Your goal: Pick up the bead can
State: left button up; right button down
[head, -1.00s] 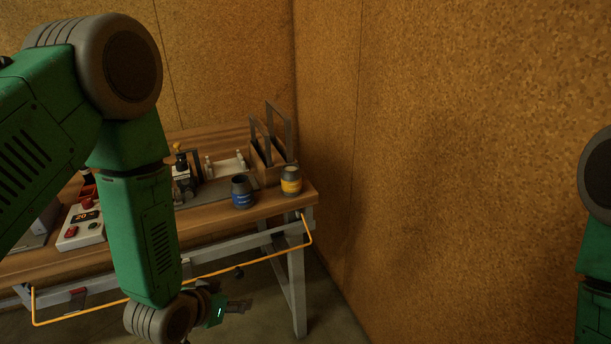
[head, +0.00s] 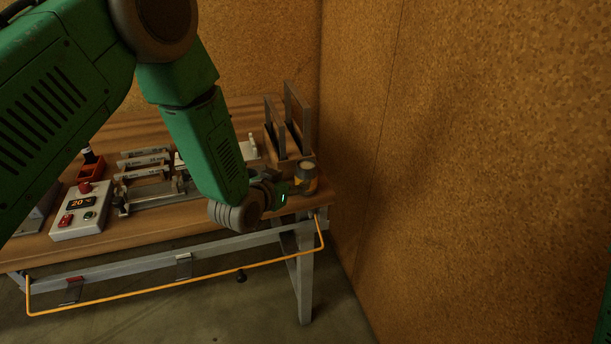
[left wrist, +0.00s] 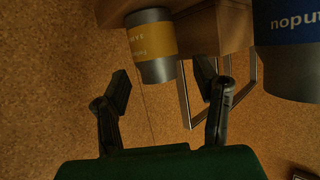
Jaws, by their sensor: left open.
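A grey can with a yellow band (head: 306,180) stands near the right end of the wooden bench. It also shows in the left wrist view (left wrist: 153,46), ahead of and between the fingers. A grey can with a blue band (left wrist: 288,40) is at the right of that view, outside the right finger; in the head view my left arm hides it. I cannot tell from the labels which is the bead can. My left gripper (head: 284,190) is open and empty, just left of the yellow-banded can. In the wrist view its fingers (left wrist: 170,92) are spread wide. My right gripper is out of view.
A wooden rack (head: 286,160) with upright grey frames stands behind the yellow-banded can. A control box (head: 82,212) and a metal fixture (head: 150,190) are on the bench to the left. An orange rail (head: 170,283) runs along the bench front. A wall is close on the right.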

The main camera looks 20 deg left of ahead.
aim_at(303, 177)
pick_arm(q)
jog(key=shift+x, duration=0.85)
jog(key=shift+w+d+f, duration=0.1)
jog(key=shift+w+d, duration=0.2)
jog(key=x, duration=0.4)
jog(key=shift+d, duration=0.35)
jog(key=shift+w+a+f+p, duration=0.25)
jog(key=shift+w+p, duration=0.05)
jog(key=shift+w, duration=0.1)
jog(key=shift+a+r, duration=0.1)
jog(key=shift+a, duration=0.05)
jog(key=shift+c, duration=0.5)
jog(key=c, duration=0.7)
jog(key=shift+d, duration=0.3)
jog(key=shift+c, duration=0.8)
